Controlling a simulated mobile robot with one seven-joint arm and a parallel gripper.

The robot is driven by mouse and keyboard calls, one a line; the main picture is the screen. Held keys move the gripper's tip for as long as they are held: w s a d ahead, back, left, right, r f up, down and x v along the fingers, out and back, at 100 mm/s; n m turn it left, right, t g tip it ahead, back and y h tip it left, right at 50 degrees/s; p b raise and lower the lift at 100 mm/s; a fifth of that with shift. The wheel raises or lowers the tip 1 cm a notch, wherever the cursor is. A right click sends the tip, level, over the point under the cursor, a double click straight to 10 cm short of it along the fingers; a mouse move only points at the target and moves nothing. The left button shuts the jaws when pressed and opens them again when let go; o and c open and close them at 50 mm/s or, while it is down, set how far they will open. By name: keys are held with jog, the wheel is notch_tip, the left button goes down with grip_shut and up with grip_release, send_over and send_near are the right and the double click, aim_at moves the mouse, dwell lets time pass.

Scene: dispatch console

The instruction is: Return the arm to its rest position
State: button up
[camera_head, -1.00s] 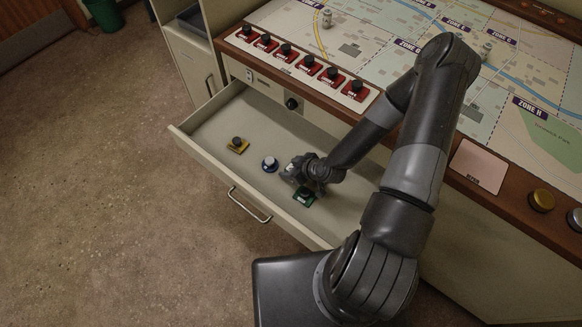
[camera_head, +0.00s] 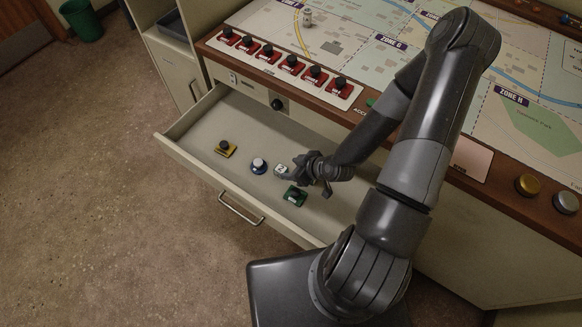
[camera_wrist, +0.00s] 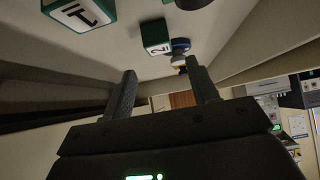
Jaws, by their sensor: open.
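My gripper (camera_head: 303,168) hangs low in the open drawer (camera_head: 190,125), with its arm reaching in from the right. Its jaws are open and empty, and both fingers (camera_wrist: 163,88) show apart in the wrist view. A small white-and-green block (camera_head: 281,170) lies just left of the fingertips. It shows in the wrist view as a green cube (camera_wrist: 155,36) beyond the fingers. A blue round piece with a white top (camera_head: 259,166) stands left of it. A green piece (camera_head: 295,196) lies nearer the drawer front, below my gripper.
A yellow piece with a black knob (camera_head: 226,149) sits farther left in the drawer. Red switches (camera_head: 290,66) line the console edge above. A map board (camera_head: 350,40) covers the console top. A green bin (camera_head: 82,18) stands far left. Open floor lies left.

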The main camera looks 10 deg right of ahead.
dwell(0.4)
jog(key=shift+w+d+r, duration=0.1)
jog(key=shift+d, duration=0.15)
jog(key=w+d+r+m+g+h, duration=0.1)
jog(key=d+r+h, duration=0.2)
jog(key=r, duration=0.8)
jog(key=w+d+r+m+g+h, duration=0.1)
jog(key=d+r+h, duration=0.3)
jog(key=r, duration=0.8)
jog(key=s+a+r+m, duration=0.1)
jog(key=s+r+m, duration=0.2)
jog(key=s+r, duration=0.5)
jog(key=s+a+r+m+t, duration=0.1)
jog(key=s+r+m, duration=0.3)
jog(key=s+r, duration=0.4)
notch_tip(320, 180, up, 5)
jog(key=shift+s+a+r+y, duration=0.1)
jog(key=shift+s+a+y, duration=0.2)
jog(key=shift+c, duration=0.3)
